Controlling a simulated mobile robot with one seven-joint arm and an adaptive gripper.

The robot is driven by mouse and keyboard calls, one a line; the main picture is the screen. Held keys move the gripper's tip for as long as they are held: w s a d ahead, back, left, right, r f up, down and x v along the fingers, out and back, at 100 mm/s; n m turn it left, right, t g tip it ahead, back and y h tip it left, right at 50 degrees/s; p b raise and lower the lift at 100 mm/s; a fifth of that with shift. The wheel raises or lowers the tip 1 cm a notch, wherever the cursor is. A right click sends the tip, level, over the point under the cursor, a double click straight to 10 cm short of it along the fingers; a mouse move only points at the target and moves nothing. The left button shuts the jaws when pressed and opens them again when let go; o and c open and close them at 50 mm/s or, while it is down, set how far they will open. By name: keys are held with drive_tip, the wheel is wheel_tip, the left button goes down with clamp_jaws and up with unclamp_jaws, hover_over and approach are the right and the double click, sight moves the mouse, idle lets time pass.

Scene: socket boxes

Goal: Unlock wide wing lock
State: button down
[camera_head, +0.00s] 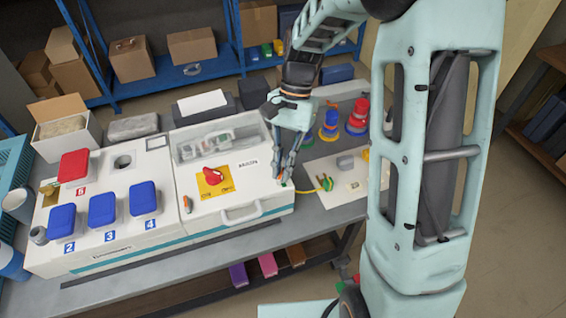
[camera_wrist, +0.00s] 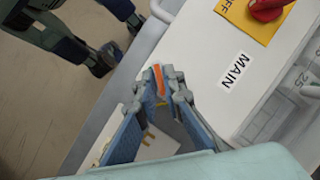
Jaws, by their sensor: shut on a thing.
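A white box (camera_head: 235,193) labelled MAIN stands on the grey bench. A wing lock with an orange handle (camera_head: 187,204) sits at the left of its front. A second orange wing lock (camera_wrist: 159,80) is at the box's other front corner, seen in the wrist view. My gripper (camera_head: 283,182) reaches down to that right corner, and its fingertips (camera_wrist: 163,90) are closed around the orange wing. In the head view the fingers mostly hide this lock.
A red rotary switch (camera_head: 213,175) on a yellow plate and a handle (camera_head: 241,213) are on the same box. To the left is a white unit with blue sockets (camera_head: 102,209) and a red one (camera_head: 74,167). A yellow cable (camera_head: 325,183) lies close to the right of my gripper.

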drive_tip(key=n+h, duration=0.1)
drive_tip(key=n, duration=0.1)
drive_tip(key=n+p, duration=0.1)
drive_tip(key=n, duration=0.1)
drive_tip(key=shift+w+a+r+n+h, duration=0.1)
drive_tip(key=shift+a+n+h, duration=0.05)
drive_tip(key=shift+n+h, duration=0.2)
drive_tip(key=shift+a+n+h+p, duration=0.1)
drive_tip(key=shift+n+h+p, duration=0.45)
drive_tip(key=shift+n, duration=1.2)
drive_tip(key=c, duration=2)
unclamp_jaws()
drive_tip(key=shift+c, duration=0.2)
drive_tip(key=v, duration=1.2)
drive_tip(key=shift+a, duration=0.25)
